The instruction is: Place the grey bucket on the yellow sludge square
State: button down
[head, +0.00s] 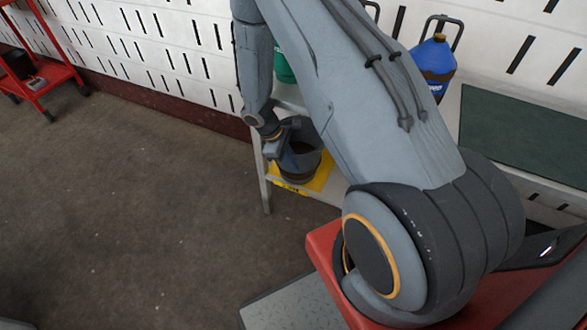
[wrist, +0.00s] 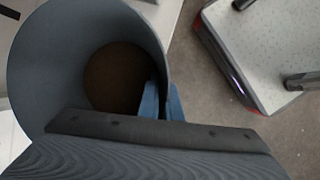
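The grey bucket (head: 309,160) is upright at the low shelf, with brown material inside. Its base overlaps the yellow sludge square (head: 317,182) in the head view; I cannot tell whether it rests on it or hangs just above. My gripper (head: 287,160) is at the bucket's left side. In the wrist view the bucket (wrist: 30,85) fills the left, and my gripper (wrist: 163,103) has one blue finger inside the wall and one outside, closed on the rim. My arm hides part of the shelf to the right.
A blue jug (head: 434,62) and a green container (head: 283,68) stand on the upper level of the metal table, beside a dark green mat (head: 520,135). A white slotted wall is behind. A red cart (head: 40,75) is far left. The brown floor at left is clear.

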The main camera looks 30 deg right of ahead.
jog(key=shift+f, duration=1.85)
jog(key=c, duration=1.9)
grip_release()
jog(key=shift+c, duration=0.2)
jog(key=v, duration=0.7)
jog(key=shift+r, duration=0.4)
jog(key=shift+a, duration=0.1)
